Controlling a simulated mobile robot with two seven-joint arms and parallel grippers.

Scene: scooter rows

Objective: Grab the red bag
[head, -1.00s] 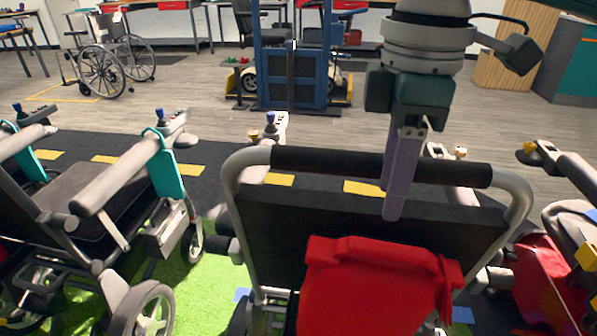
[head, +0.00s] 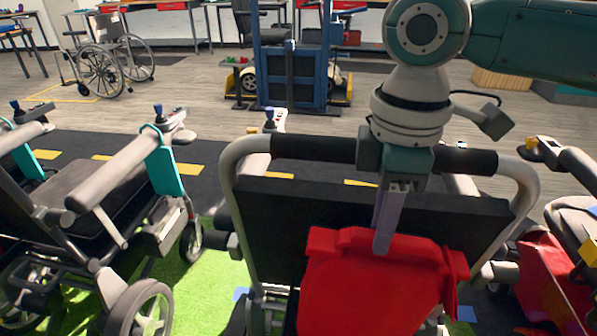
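The red bag (head: 372,285) hangs on the back of the middle scooter's black seat (head: 285,220), below its push bar. My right gripper (head: 383,243) comes down from the upper right, its fingers pointing down over the seat back, with the tips at the bag's top edge. I cannot tell whether the tips touch the bag. The fingers overlap from this angle, so their opening is hidden. My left gripper is not in view.
The curved push bar (head: 310,148) of the middle scooter runs behind my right gripper. Another scooter (head: 110,195) stands at the left. A second red item (head: 545,280) is on the scooter at the right. A wheelchair (head: 105,65) stands at the back left.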

